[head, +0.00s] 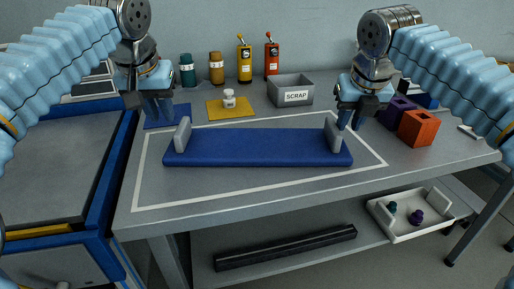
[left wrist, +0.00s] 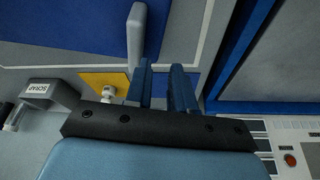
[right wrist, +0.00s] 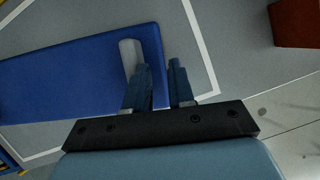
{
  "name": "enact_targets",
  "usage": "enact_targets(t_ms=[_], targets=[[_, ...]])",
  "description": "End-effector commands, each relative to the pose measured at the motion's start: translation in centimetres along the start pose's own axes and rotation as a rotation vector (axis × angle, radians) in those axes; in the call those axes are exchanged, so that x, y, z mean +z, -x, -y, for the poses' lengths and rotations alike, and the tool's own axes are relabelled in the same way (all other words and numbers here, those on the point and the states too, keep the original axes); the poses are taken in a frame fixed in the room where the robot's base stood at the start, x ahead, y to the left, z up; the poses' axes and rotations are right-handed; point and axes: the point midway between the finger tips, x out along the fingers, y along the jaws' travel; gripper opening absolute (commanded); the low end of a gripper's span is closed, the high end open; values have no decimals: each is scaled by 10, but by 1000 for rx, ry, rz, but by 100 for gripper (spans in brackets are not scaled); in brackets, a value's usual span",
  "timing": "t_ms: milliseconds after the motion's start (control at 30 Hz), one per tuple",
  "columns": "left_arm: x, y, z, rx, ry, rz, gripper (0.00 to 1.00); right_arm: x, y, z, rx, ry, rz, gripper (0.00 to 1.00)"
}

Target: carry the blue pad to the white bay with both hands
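The blue pad (head: 255,148) lies flat on the grey table inside the white-outlined bay (head: 240,201), toward its back. An upright grey handle stands at each end, the left handle (head: 182,135) and the right handle (head: 334,134). My left gripper (head: 160,112) is open, left of and behind the left handle; in the left wrist view (left wrist: 160,85) nothing shows between its fingers, and the handle (left wrist: 136,35) is beyond one finger. My right gripper (head: 352,115) is open beside the right handle; its gap looks empty in the right wrist view (right wrist: 158,85), with the handle (right wrist: 130,57) by one finger.
Behind the bay are a yellow mat (head: 216,110) with a small white item, a grey SCRAP box (head: 290,91) and several bottles. A white tray (head: 402,233) sits on the lower shelf. The bay's front is clear.

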Motion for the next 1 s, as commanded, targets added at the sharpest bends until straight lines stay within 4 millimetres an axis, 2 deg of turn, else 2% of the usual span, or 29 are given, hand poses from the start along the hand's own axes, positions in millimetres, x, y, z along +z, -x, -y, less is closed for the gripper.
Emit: enact_targets(t_ms=[100,300,433,567,667,1000], targets=[[-1,30,-1,3,0,-5,23,0,0,0,0,0,0,23],[-1,70,-1,1,-2,-2,23,0,0,0,-1,-1,0,23],[-1,84,-1,1,-2,-2,23,0,0,0,-1,-1,0,23],[0,89,-1,1,-1,-1,23,0,5,0,0,-1,2,23],[0,90,-1,0,-2,1,23,1,19,0,0,0,4,23],[0,89,-1,0,-1,0,23,1,95,-1,3,0,2,23]])
